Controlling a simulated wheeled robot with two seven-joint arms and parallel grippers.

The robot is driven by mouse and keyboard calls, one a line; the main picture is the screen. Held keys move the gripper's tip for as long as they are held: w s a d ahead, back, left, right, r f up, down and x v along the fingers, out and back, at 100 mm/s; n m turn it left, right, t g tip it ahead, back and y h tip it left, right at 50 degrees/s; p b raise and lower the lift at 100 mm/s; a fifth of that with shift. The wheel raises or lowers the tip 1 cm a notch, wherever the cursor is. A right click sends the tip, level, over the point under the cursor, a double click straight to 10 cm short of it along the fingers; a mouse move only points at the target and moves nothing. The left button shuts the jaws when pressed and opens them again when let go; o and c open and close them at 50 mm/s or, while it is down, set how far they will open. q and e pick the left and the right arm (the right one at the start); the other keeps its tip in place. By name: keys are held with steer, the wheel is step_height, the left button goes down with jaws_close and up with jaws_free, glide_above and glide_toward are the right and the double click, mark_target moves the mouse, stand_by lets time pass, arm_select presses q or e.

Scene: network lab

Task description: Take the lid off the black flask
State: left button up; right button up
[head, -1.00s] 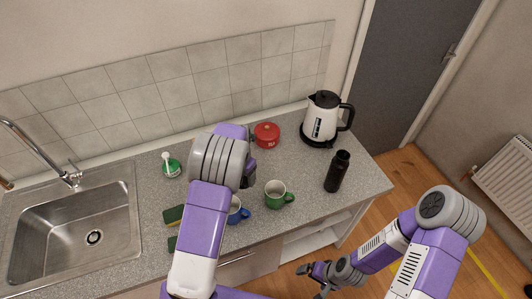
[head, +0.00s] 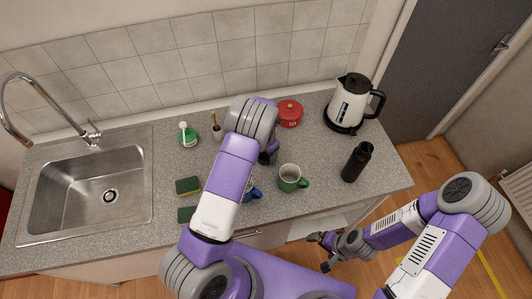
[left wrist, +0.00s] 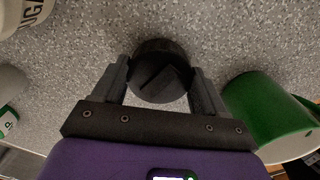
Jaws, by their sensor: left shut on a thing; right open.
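The black flask (head: 356,164) stands upright on the right part of the counter, and its top looks like an open, bare neck. My left gripper (head: 268,155) is left of the flask, behind the green mug, over the counter. In the left wrist view, my left gripper (left wrist: 160,85) is shut on a round black lid (left wrist: 160,68), with one finger at each side. Whether the lid touches the counter I cannot tell. My right gripper (head: 323,252) is open and empty, low in front of the counter's edge.
A green mug (head: 290,178) stands close to my left gripper, a blue mug (head: 250,191) is partly behind my left arm. A red pot (head: 289,112) and a kettle (head: 351,103) stand at the back. Sponges (head: 188,186), a soap bottle (head: 188,135) and a sink (head: 90,185) are left.

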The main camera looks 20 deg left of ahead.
arm_select(q)
steer(key=shift+f, duration=0.35)
steer(key=shift+f, duration=0.2)
steer(key=o, duration=1.2)
steer(key=shift+c, duration=0.2)
steer(key=shift+r, duration=0.15)
step_height(320, 180, up, 12)
